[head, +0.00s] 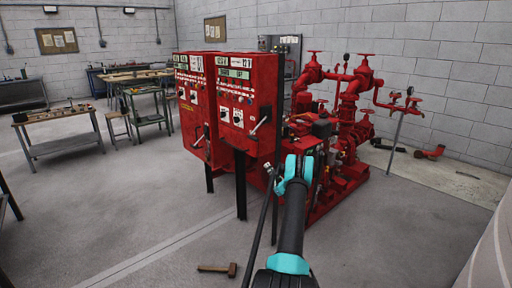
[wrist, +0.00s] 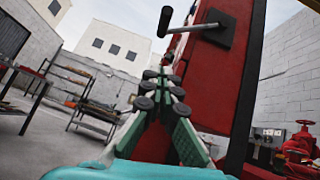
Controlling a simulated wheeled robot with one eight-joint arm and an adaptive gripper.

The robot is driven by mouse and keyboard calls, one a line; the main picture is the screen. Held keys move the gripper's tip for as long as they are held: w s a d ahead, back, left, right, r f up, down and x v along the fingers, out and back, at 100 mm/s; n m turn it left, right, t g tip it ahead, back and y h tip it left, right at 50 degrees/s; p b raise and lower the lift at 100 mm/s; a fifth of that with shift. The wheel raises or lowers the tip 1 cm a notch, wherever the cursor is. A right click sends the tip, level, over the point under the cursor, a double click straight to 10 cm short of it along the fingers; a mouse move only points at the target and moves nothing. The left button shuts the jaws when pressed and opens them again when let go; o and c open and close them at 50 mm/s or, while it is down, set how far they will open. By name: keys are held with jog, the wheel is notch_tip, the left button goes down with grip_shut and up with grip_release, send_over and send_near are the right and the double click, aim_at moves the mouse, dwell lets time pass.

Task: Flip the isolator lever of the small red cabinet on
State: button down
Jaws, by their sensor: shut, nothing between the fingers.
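Two red cabinets stand on black legs side by side in the head view. The nearer one (head: 248,92) has a lever (head: 260,125) with a dark handle slanting up to the right on its front. The farther one (head: 188,92) has a similar lever (head: 198,141). I cannot tell for sure which is the small one. In the wrist view, a red cabinet (wrist: 238,100) carries a lever (wrist: 166,19) with a black grip and a dark square base plate. My gripper (wrist: 155,76) is shut and empty below this lever, apart from it. In the head view my arm hides the gripper.
Red pump pipework (head: 350,100) stands right of the cabinets. A workbench (head: 62,128) stands at the left. A wooden mallet (head: 218,269) lies on the floor in front. The grey floor before the cabinets is mostly clear.

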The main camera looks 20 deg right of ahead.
dwell(0.3)
jog(key=s+r+x, duration=0.2)
jog(key=x, duration=1)
jog(key=shift+w+r, duration=0.2)
jog(key=shift+w, duration=0.05)
jog(key=shift+a+r, duration=0.1)
